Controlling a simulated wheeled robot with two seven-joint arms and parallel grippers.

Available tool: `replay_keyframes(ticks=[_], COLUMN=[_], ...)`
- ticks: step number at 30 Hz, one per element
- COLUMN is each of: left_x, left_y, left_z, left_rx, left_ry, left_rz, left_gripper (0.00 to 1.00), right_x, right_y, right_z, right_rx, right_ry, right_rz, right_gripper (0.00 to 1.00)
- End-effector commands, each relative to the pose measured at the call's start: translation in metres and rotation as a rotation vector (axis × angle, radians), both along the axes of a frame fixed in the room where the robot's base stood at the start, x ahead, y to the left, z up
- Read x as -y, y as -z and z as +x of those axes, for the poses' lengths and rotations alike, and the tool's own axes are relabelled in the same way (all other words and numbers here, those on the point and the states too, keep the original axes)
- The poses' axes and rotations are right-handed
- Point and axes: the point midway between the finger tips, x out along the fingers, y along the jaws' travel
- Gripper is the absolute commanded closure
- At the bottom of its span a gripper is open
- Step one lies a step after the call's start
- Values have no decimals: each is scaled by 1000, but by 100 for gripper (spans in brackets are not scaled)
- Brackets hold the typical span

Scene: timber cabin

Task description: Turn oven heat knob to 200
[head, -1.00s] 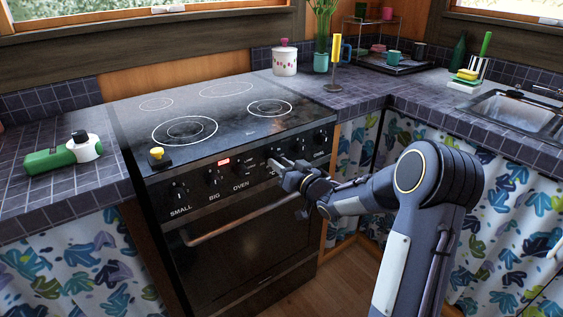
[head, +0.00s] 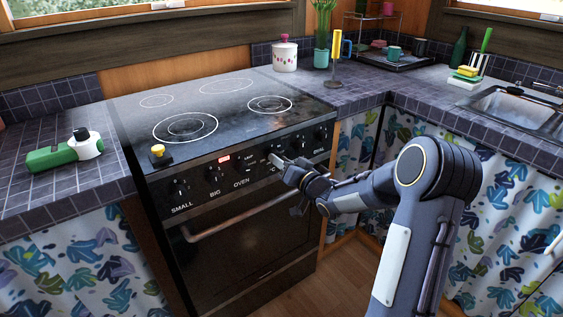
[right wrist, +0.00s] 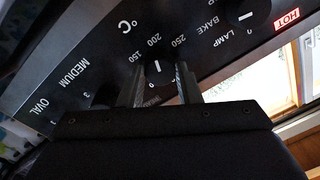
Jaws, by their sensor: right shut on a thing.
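The oven heat knob (right wrist: 157,72) is dark with a white mark, on the black front panel. Labels 150, 200 and 250 with a °C sign stand around it, and a 0 stands opposite. The mark lies roughly along the line between 0 and 200; I cannot tell its exact setting. My right gripper (right wrist: 160,85) has its two fingers on either side of the knob, shut on it. In the head view my right gripper (head: 274,160) is at the panel and hides the knob. My left gripper is not in view.
The stove (head: 200,103) carries other knobs, such as the lamp and bake knob (right wrist: 246,15), beside the heat knob. The oven door handle (head: 230,222) runs below the panel. A green bottle (head: 50,158) lies on the left counter. The floor before the oven is clear.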

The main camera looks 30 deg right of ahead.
Motion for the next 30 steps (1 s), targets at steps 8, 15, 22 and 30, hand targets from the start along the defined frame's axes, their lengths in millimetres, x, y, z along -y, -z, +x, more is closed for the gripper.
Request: replay_keyframes(ticks=[8,15,22,30], left_x=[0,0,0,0], left_y=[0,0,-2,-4], left_z=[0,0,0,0], left_rx=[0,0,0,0], left_ry=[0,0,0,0], left_rz=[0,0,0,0], left_gripper=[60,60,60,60], right_x=[0,1,6,10], right_y=[0,0,1,2], right_z=[0,-3,-36,-73], right_rx=[-1,-1,-2,-2], right_ry=[-1,0,4,2], right_rz=[-1,-2,-2,-1], right_gripper=[47,47,47,47])
